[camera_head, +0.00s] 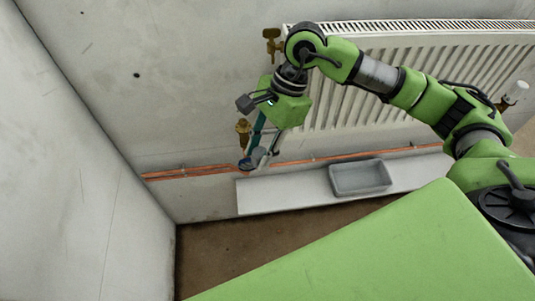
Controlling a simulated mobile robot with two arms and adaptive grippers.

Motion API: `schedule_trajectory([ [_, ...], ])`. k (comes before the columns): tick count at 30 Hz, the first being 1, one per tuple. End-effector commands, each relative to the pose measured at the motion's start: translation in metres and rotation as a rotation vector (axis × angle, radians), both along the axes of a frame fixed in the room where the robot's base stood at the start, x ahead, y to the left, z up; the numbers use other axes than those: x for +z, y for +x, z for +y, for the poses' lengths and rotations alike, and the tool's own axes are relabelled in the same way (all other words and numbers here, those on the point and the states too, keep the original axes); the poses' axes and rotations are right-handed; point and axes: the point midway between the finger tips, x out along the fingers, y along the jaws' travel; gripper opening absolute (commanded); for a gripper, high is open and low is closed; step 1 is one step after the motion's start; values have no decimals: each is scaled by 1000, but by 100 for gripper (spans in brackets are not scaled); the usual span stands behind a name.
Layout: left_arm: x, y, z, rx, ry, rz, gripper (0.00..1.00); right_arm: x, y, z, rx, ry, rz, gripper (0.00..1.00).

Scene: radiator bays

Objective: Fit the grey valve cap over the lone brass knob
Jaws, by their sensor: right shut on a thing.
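My right gripper (257,158) hangs fingers down at the lower left of the radiator. It is shut on a small grey piece, which looks like the valve cap (259,156); the fingers hide part of it. A brass knob (242,127) stands out from the wall just left of the gripper, a little higher in the picture than the fingertips. The held piece appears apart from this knob, though depth is hard to judge. Another brass fitting (271,42) sits at the radiator's upper left corner. My left gripper is out of view.
A white radiator (400,65) fills the back wall, with a white-capped valve (517,90) at its right. Copper pipes (185,172) run low along the wall. A grey tray (334,183) lies on a white shelf (275,195). A wall closes the left side.

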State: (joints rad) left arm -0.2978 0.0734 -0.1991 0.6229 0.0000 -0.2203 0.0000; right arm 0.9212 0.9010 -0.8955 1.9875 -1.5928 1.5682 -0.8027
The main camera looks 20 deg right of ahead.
Motion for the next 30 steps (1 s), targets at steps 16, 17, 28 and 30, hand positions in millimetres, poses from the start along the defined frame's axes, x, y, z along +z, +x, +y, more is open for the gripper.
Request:
schedule_trajectory([
  [16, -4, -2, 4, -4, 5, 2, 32, 9, 42, 13, -1001, 5, -3, 17],
  [17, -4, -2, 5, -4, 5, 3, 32, 10, 44, 13, -1047, 3, -3, 17],
  [28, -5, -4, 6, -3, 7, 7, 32, 18, 57, 13, -1353, -1, 0, 17],
  [30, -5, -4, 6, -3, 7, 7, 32, 18, 60, 12, -1361, -1, 1, 17],
])
